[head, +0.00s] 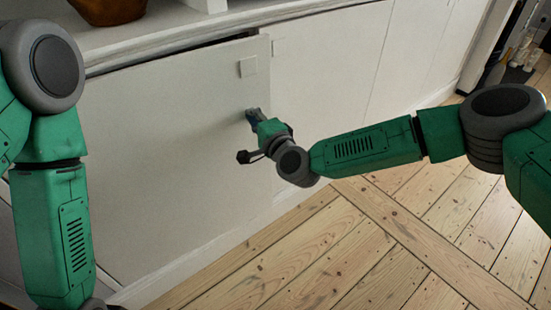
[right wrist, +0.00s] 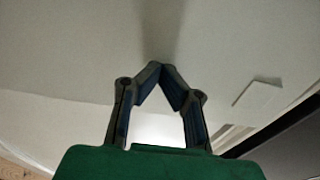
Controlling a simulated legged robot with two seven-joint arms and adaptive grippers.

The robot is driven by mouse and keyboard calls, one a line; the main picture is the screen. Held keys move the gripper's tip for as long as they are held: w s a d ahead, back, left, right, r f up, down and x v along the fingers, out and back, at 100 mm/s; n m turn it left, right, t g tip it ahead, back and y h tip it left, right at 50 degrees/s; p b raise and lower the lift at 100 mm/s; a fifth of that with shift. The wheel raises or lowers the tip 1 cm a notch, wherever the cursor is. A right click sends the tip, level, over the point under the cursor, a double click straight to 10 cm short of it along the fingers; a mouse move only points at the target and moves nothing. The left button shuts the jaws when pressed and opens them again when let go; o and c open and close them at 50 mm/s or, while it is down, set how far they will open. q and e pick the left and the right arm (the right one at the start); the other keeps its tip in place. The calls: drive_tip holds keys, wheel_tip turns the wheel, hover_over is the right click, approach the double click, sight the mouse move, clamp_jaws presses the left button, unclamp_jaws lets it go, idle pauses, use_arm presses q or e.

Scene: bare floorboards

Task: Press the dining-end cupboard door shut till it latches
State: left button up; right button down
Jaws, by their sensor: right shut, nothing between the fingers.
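The white cupboard door (head: 160,150) fills the left half of the head view, with a small square plate (head: 248,67) near its upper right corner. A dark gap shows along its top edge, so it looks slightly ajar. My right gripper (head: 251,115) is shut and empty, its tips at or very close to the door face, below the plate. In the right wrist view, the fingertips (right wrist: 156,68) meet in front of the pale door (right wrist: 70,50), and the plate (right wrist: 258,97) shows to their right. I cannot tell if they touch.
More white cupboard fronts (head: 335,70) run to the right. A white counter ledge (head: 175,28) lies above, with a brown pot (head: 108,8) on it. The wooden floor (head: 350,250) in front is clear. Dark shelving with small items stands at the far right.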

drive_tip(key=shift+w+a, duration=0.15)
drive_tip(key=shift+w, duration=0.1)
drive_tip(key=shift+w+a+b, duration=0.2)
drive_tip(key=shift+w+b, duration=0.05)
drive_tip(key=shift+b, duration=0.15)
drive_tip(key=shift+b+x, duration=0.95)
drive_tip(key=shift+x, duration=0.3)
drive_tip(key=shift+w+a, duration=0.2)
drive_tip(key=shift+w, duration=0.3)
drive_tip(key=p, duration=0.7)
approach(246, 108)
drive_tip(key=shift+d+f, duration=0.25)
drive_tip(key=shift+f, duration=0.45)
